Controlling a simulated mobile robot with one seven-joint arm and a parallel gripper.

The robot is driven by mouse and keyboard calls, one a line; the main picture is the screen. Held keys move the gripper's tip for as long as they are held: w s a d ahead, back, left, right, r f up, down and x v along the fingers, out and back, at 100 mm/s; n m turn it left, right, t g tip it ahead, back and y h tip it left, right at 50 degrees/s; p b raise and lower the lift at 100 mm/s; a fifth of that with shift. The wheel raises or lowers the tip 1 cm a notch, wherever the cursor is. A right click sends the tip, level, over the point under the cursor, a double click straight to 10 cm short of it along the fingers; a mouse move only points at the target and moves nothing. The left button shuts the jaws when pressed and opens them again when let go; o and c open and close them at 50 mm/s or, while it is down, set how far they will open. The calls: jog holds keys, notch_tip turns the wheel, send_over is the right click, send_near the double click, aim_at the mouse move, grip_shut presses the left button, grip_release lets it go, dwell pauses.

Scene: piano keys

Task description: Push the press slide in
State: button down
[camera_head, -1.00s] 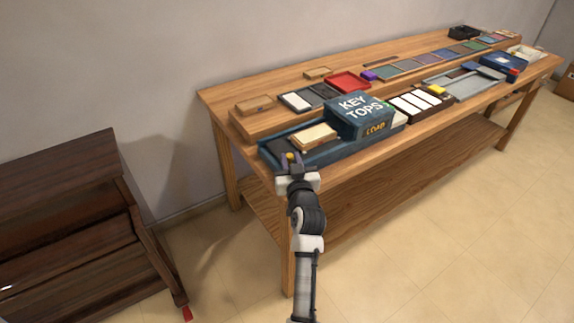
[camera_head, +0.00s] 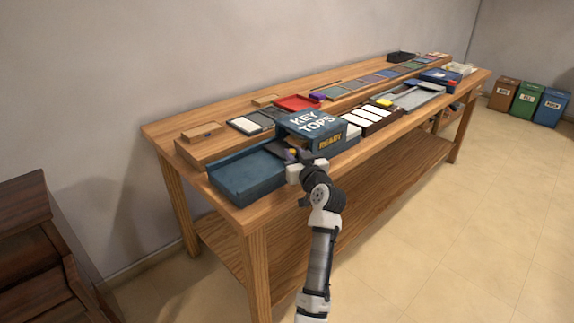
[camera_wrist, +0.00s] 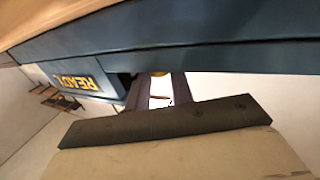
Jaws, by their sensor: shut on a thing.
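The blue press (camera_head: 312,124) marked KEY TOPS stands on the bench, and its front label (camera_head: 330,141) reads READY; the label also shows in the wrist view (camera_wrist: 75,82). The press's long blue tray (camera_head: 245,174) lies empty on its left. My gripper (camera_head: 291,156) is at the left front edge of the housing.
A wooden block (camera_head: 201,130) and a black-and-white tray (camera_head: 245,125) sit on the raised shelf behind. A rack of white key tops (camera_head: 368,119) stands to the right. A dark piano (camera_head: 30,240) is at left. Floor (camera_head: 430,230) in front of the bench is clear.

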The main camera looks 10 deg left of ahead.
jog(key=shift+w+d+r, duration=0.15)
jog(key=shift+d+r, duration=0.05)
jog(key=shift+d, duration=0.05)
jog(key=c, duration=1.2)
grip_release()
jog(key=shift+w+f, duration=0.1)
jog(key=shift+f, duration=0.05)
jog(key=b+v, duration=0.2)
jog(key=v, duration=1.2)
jog(key=shift+a, duration=0.15)
